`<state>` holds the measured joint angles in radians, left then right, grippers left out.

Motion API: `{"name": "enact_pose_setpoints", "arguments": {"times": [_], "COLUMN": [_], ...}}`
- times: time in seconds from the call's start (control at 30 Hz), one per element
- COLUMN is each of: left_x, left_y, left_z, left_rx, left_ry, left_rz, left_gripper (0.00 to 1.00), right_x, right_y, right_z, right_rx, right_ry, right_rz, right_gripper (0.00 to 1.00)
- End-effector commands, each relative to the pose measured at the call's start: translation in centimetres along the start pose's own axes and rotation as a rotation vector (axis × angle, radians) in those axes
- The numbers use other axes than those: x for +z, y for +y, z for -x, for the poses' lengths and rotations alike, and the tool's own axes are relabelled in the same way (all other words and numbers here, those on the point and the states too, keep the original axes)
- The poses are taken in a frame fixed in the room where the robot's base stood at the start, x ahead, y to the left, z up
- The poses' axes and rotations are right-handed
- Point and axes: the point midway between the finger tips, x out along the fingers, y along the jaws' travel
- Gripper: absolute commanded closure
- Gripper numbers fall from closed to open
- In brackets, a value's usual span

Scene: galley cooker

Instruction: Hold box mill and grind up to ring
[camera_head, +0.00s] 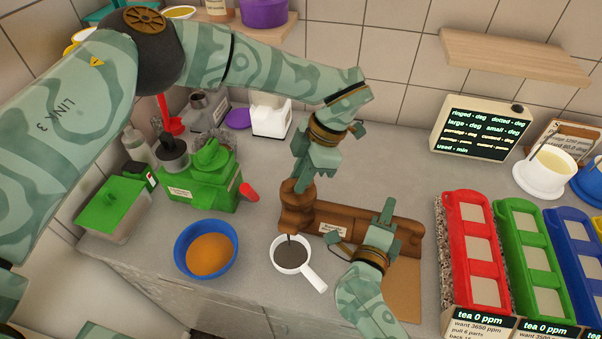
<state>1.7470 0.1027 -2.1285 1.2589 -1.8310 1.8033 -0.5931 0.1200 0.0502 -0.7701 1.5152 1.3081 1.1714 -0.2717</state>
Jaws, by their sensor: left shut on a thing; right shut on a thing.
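The brown box mill (405,236) lies along the counter, with a small pale label on its front. My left gripper (305,178) reaches down from above and is shut on the brown upright part at the mill's left end. My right gripper (367,231) comes from below, its fingers shut across the mill's body. A white cup (309,276) with a handle stands just in front of the mill's left end, with dark contents inside. A thin dark piece rises from the contents. I cannot make out a ring in it.
A blue bowl (178,252) of orange powder stands left of the cup. A green machine (203,186) with a red handle stands behind it. Red (457,250), green and blue racks fill the right side. A lit sign (483,127) stands at the back. Clear counter lies behind the mill.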

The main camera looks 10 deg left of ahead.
Motion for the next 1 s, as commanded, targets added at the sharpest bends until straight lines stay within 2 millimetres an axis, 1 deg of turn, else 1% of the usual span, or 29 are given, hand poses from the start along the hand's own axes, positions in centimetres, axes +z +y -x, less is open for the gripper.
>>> {"name": "enact_pose_setpoints", "arguments": {"times": [0.2, 0.63, 0.67, 0.7, 0.73, 1.0], "left_x": [-0.01, -0.03, -0.03, -0.02, -0.02, 0.00], "left_y": [0.05, 0.06, 0.06, 0.06, 0.06, 0.02], "left_z": [0.04, 0.04, 0.04, 0.04, 0.04, 0.12], "left_rx": [0.018, 0.021, 0.021, 0.021, 0.021, 0.020], "left_ry": [0.000, 0.000, 0.000, 0.000, 0.000, 0.000], "left_rz": [-0.039, -0.045, -0.045, -0.044, -0.044, -0.045], "left_gripper": [1.00, 1.00, 0.73, 0.62, 0.59, 0.59], "right_x": [-0.05, -0.05, -0.05, -0.05, -0.05, -0.03], "right_y": [0.00, 0.01, 0.01, 0.01, 0.01, 0.00], "right_z": [-0.02, -0.01, -0.01, -0.01, -0.01, -0.01], "right_rx": [0.000, 0.000, 0.000, 0.000, 0.000, 0.000], "right_ry": [0.001, 0.001, 0.001, 0.001, 0.001, 0.001], "right_rz": [-0.001, -0.001, -0.001, 0.000, 0.000, 0.000], "right_gripper": [1.00, 1.00, 1.00, 1.00, 1.00, 1.00]}}
